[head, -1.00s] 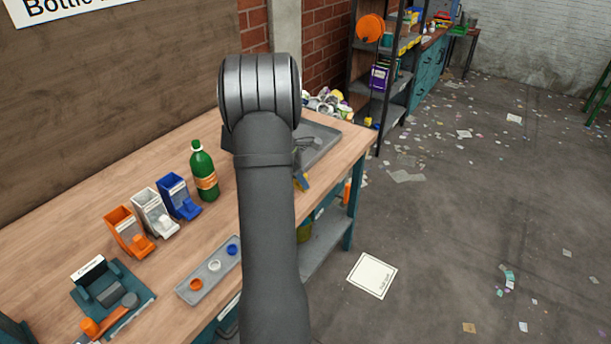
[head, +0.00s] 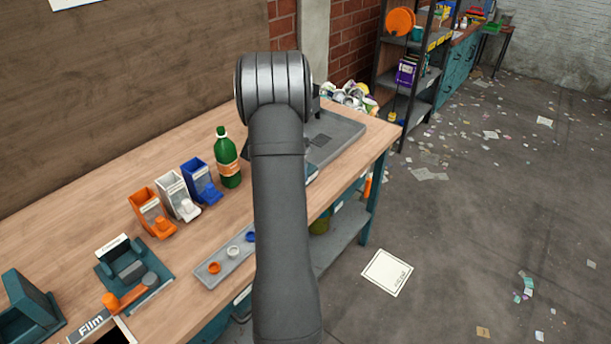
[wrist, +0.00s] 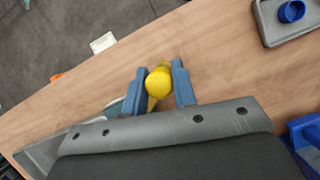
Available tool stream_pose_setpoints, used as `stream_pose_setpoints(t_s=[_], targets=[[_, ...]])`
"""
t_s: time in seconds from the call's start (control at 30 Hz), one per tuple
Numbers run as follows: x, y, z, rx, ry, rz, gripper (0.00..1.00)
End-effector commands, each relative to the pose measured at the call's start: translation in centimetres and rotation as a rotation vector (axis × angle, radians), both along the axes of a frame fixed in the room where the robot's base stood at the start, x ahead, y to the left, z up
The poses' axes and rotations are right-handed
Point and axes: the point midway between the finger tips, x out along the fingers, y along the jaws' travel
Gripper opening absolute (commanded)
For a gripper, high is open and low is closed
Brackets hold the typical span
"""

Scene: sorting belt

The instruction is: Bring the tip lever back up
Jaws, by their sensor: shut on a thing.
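The tip lever shows in the wrist view as a yellow round knob (wrist: 158,83) on a short yellow stem. My gripper (wrist: 159,68) has its two blue fingers on either side of the knob and is shut on it. In the head view my arm hides the lever and most of the gripper. A grey tray-like plate (head: 345,137) lies on the bench's far right part, beyond my arm. What the lever is fixed to, and its exact tilt, I cannot tell.
A green bottle (head: 228,160) stands left of my arm, beside orange, white and blue dispensers (head: 201,183). A small grey tray (head: 208,281) holds coloured caps near the bench's front edge. A teal capping fixture (head: 130,265) sits further left.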

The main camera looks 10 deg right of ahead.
Motion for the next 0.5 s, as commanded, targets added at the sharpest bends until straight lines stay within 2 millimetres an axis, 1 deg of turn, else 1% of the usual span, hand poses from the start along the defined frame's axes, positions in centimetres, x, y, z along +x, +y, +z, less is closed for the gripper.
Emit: stream_pose_setpoints(t_s=[0.2, 0.5], targets=[[0.3, 1.1, -0.1, 0.002, 0.0, -0.107, 0.0], [0.5, 1.7, 0.0, 0.002, 0.0, -0.169, 0.0]])
